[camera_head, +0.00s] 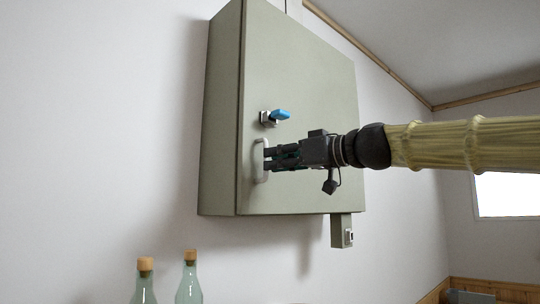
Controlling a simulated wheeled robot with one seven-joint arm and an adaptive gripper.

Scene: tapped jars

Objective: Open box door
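A grey-green box (221,110) hangs on the white wall, and its door (310,85) looks closed. A pale handle (258,162) sits near the door's left edge. A blue lever latch (281,114) sits just above the handle. My gripper (268,158) reaches in from the right with its fingertips at the handle. The fingers overlap the handle in this view. I cannot tell whether they close on it or only touch it.
Two glass bottles with cork tops, one (144,285) left of the other (189,280), stand below the box at lower left. A small grey box (342,232) hangs under the box's lower right. A bright window (506,195) is at right.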

